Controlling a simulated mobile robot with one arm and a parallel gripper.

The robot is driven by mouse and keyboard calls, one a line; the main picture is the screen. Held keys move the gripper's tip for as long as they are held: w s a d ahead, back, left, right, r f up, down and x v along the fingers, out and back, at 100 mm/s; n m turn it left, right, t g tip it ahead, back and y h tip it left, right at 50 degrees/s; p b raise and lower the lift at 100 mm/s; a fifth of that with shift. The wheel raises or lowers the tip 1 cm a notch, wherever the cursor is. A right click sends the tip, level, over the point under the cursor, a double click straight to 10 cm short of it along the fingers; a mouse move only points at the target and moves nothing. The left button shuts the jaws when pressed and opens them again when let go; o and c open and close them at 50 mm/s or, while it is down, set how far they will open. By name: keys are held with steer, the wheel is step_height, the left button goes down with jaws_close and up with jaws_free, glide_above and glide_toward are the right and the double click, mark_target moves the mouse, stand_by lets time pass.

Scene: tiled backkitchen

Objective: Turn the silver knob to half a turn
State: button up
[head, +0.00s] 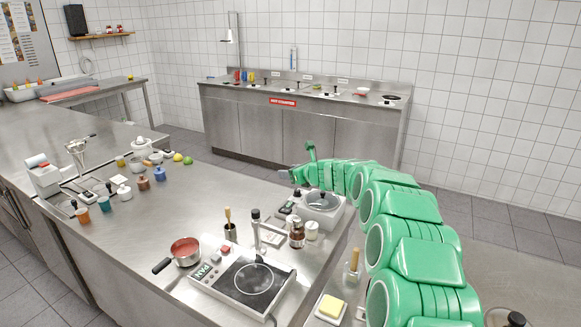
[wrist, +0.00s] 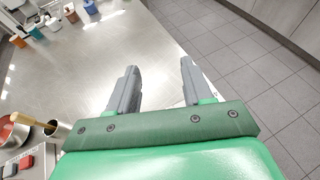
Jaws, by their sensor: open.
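My gripper (head: 288,174) is at the end of my green arm, above the right-hand edge of the steel counter. In the wrist view its two grey fingers (wrist: 158,68) are apart, with nothing between them but bare counter and floor. I cannot pick out the silver knob with certainty in either view.
A red-filled pan (head: 185,250), a utensil pot (head: 230,232), a tap (head: 256,228) and jars (head: 297,235) crowd the hot plate. Several small pots and fruit line the counter's far part. The counter (head: 222,195) is clear in the middle. A sink unit (head: 300,120) stands along the back wall.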

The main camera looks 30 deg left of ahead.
steer(key=shift+w+a+r+m+t+h, duration=0.2)
steer(key=shift+w+a+m+t+h, duration=0.25)
steer(key=shift+w+m+t, duration=0.3)
steer(key=shift+w+a+r+m+t+h, duration=0.25)
steer(key=shift+w+m+t+h, duration=0.35)
steer(key=shift+t, duration=0.25)
